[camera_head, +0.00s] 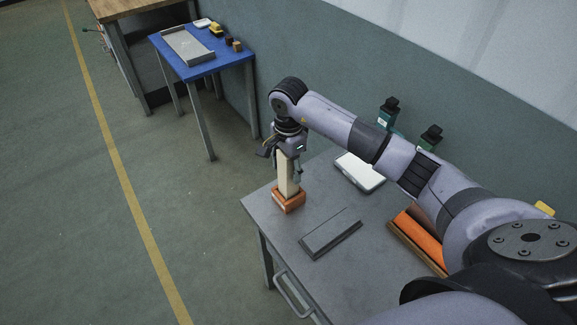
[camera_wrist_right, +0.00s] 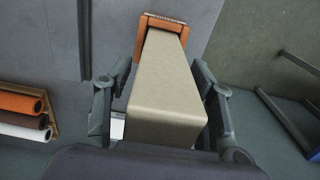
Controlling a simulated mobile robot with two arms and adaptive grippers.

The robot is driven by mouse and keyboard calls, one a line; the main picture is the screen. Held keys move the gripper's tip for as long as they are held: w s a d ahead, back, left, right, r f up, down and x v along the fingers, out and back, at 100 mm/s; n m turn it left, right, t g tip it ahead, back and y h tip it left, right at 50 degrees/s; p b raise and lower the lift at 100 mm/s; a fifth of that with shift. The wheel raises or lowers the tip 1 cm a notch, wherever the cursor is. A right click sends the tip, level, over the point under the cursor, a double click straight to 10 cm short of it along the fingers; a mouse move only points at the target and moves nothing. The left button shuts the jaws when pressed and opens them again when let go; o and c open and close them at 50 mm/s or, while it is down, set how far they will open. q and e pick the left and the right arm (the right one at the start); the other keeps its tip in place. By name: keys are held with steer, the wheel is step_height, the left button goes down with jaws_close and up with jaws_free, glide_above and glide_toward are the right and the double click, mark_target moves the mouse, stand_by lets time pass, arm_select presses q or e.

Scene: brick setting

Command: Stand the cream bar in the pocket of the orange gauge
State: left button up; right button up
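The cream bar (camera_head: 288,176) stands upright on the table, with its lower end inside the orange gauge (camera_head: 289,202) near the table's far left corner. In the right wrist view the bar (camera_wrist_right: 168,90) runs from close to the camera down into the orange frame (camera_wrist_right: 141,42). The bar's lower end is hidden in the pocket. My right gripper (camera_head: 282,162) is above the gauge, around the upper bar. Its fingers (camera_wrist_right: 163,92) are spread on both sides of the bar, with gaps showing. My left gripper is in neither view.
A dark grey flat block (camera_head: 330,233) lies in front of the gauge. A white tray (camera_head: 360,172), green bottles (camera_head: 388,112) and a wooden rack with an orange roll (camera_head: 418,238) are farther right. A blue table (camera_head: 203,62) stands apart at the back.

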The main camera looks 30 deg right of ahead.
steer(key=shift+o, duration=0.2)
steer(key=shift+r, duration=0.25)
step_height(320, 180, up, 11)
steer(key=b, duration=0.3)
steer(key=shift+f, duration=0.2)
steer(key=shift+r, duration=0.6)
